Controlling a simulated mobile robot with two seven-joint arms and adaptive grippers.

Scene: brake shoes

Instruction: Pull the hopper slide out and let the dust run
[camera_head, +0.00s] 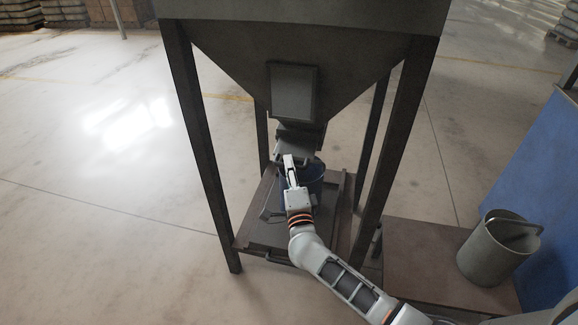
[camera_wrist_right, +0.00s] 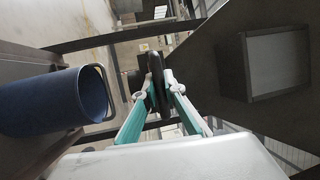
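The dark steel hopper (camera_head: 365,45) narrows to an outlet, where the slide (camera_head: 300,138) sits at the neck. My right gripper (camera_head: 289,160) is just below and in front of the slide. In the right wrist view, the two fingers of my right gripper (camera_wrist_right: 157,82) close from both sides on a dark upright bar, the slide handle (camera_wrist_right: 155,60). A blue bucket (camera_head: 315,174) stands under the outlet, partly hidden by my gripper; it also shows in the right wrist view (camera_wrist_right: 55,103). No running dust is visible. My left gripper is out of view.
The hopper's legs (camera_head: 200,140) stand around the bucket and its low dark platform (camera_head: 262,232). A grey metal bucket (camera_head: 490,255) stands on a brown surface (camera_head: 415,255) at the right, beside a blue panel (camera_head: 535,165). The floor at the left is clear.

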